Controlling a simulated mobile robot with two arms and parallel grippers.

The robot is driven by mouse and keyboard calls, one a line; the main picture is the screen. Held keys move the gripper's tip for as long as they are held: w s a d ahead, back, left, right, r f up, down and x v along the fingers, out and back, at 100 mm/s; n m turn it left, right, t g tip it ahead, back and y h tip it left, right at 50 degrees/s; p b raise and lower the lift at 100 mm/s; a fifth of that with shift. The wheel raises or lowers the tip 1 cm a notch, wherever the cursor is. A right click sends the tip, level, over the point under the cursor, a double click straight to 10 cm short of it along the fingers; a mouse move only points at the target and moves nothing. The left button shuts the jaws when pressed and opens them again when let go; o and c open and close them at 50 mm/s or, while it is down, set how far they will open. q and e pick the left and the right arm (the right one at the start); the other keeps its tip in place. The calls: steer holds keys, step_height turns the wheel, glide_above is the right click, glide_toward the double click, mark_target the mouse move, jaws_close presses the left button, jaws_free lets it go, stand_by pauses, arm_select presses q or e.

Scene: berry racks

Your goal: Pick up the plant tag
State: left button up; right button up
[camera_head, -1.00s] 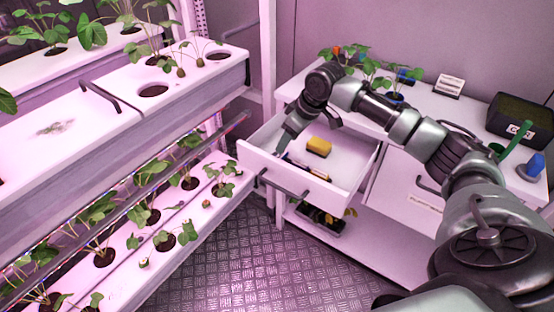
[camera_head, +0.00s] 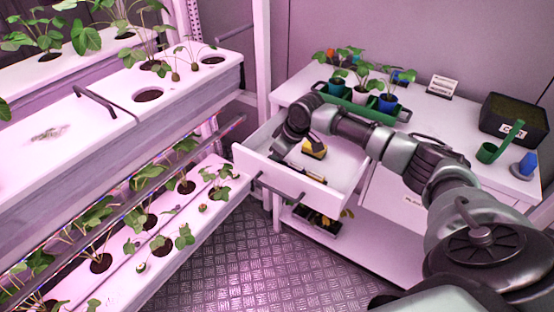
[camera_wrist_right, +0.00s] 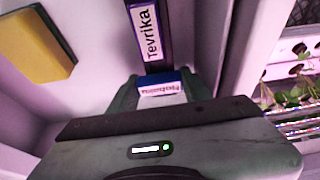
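My right gripper (camera_wrist_right: 163,98) is down inside the open drawer (camera_head: 262,172), its tips hidden behind my wrist in the head view. In the right wrist view its fingers are apart, one on each side of a small blue piece with a white printed label (camera_wrist_right: 161,84). A dark blue strip with a white label reading "Tevrika" (camera_wrist_right: 148,35) lies just beyond it. These look like plant tags; I cannot tell whether they are one piece or two. No firm contact with the fingers shows. My left gripper is not in view.
A yellow sponge-like block (camera_wrist_right: 35,47) lies in the drawer beside the gripper. The drawer walls are close around it. On the bench stand potted seedlings in a green tray (camera_head: 362,108), a black box (camera_head: 515,118) and a green scoop (camera_head: 490,152). Planting racks (camera_head: 190,85) stand at left.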

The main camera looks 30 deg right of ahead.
steer(key=c, duration=0.7)
steer(key=shift+o, duration=0.2)
steer(key=shift+r, duration=0.1)
step_height(320, 180, up, 20)
